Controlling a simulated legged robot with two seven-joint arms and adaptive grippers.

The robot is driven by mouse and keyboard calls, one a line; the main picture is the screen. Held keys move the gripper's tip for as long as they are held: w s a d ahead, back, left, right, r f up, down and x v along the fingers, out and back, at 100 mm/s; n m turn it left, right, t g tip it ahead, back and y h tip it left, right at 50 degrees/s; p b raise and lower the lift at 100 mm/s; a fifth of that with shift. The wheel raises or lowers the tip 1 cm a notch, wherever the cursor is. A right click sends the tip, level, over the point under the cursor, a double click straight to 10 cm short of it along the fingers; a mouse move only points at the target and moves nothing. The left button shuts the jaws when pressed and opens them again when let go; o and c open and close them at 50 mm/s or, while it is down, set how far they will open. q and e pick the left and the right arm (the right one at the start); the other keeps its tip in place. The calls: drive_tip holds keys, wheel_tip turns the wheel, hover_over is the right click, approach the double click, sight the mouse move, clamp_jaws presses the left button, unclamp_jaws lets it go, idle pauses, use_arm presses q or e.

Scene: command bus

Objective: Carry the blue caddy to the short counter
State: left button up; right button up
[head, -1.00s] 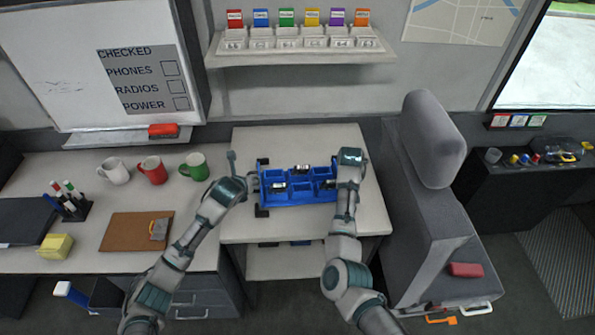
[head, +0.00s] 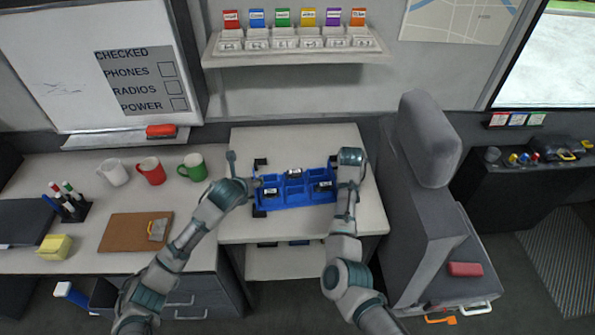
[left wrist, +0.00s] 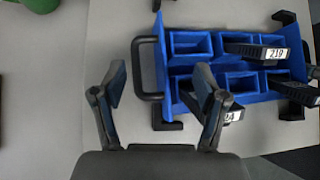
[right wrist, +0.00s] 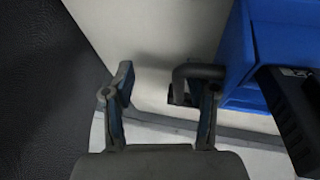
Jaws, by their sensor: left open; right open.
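The blue caddy (head: 290,201) sits on the pale middle counter (head: 262,140), with black radios in some of its compartments. My left gripper (head: 250,187) is open at the caddy's left end. In the left wrist view, the caddy's black end handle (left wrist: 141,72) shows between the spread fingers (left wrist: 160,88), nearer the right finger. My right gripper (head: 350,176) is open at the caddy's right end. In the right wrist view, the other black handle (right wrist: 195,70) lies close to the right finger of the open gripper (right wrist: 163,88); contact is unclear.
A grey seat (head: 432,215) stands close on the right, with a black counter (head: 480,195) beyond it. The left desk holds mugs (head: 151,171), a clipboard (head: 125,231) and a pen holder (head: 72,210). A label shelf (head: 300,52) hangs above the middle counter.

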drive_tip(key=shift+d+f, duration=0.1)
drive_tip(key=shift+d, duration=0.25)
drive_tip(key=shift+s+a+r, duration=0.15)
drive_tip(key=shift+a+r, duration=0.15)
use_arm(q)
drive_tip(key=shift+d, duration=0.1)
use_arm(e)
drive_tip(key=v, duration=1.1)
drive_tip(key=shift+r, duration=0.15)
drive_tip(key=shift+a, duration=0.15)
